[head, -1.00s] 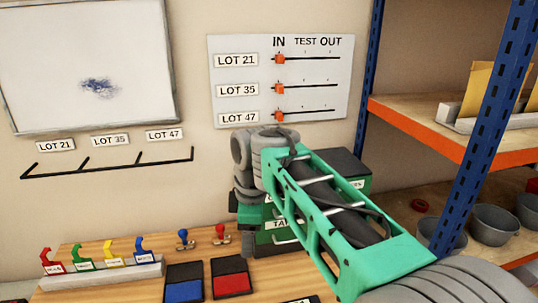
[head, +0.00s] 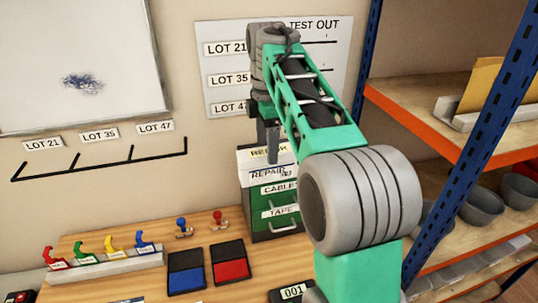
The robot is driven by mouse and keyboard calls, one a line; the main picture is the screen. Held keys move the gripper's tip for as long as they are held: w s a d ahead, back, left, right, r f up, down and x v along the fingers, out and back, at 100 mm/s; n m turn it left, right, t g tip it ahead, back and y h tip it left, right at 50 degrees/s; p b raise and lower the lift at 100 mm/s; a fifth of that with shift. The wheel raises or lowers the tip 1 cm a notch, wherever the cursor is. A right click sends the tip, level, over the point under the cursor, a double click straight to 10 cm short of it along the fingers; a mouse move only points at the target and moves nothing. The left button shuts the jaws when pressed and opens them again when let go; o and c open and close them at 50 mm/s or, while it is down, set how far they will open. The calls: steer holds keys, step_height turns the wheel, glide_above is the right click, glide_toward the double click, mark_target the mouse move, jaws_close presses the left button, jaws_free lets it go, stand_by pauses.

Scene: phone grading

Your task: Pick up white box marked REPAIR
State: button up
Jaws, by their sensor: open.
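The white box marked REPAIR (head: 257,174) stands on top of the green drawer cabinet (head: 258,220) against the wall. A second, yellowish label shows at its upper edge. My gripper (head: 268,143) points down at the box, with one finger in front of its top part. It is open. My arm rises from the lower right and hides the box's right side. I cannot tell whether the fingers touch the box.
The cabinet's drawers read CABLES and TAPE. Blue and red ink pads (head: 230,264), two stamps (head: 218,219) and a rack of coloured clips (head: 105,262) are on the wooden bench. A blue and orange shelf (head: 450,135) stands right.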

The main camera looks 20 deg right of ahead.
mark_target(269, 167)
steer(key=shift+s+d+f, duration=0.1)
steer(key=shift+d+f, duration=0.15)
step_height(269, 167, down, 7)
steer(key=b, duration=0.4)
steer(key=shift+d+f, duration=0.1)
steer(key=shift+f, duration=0.05)
jaws_close()
stand_by(0.3)
steer(key=shift+r, duration=0.2)
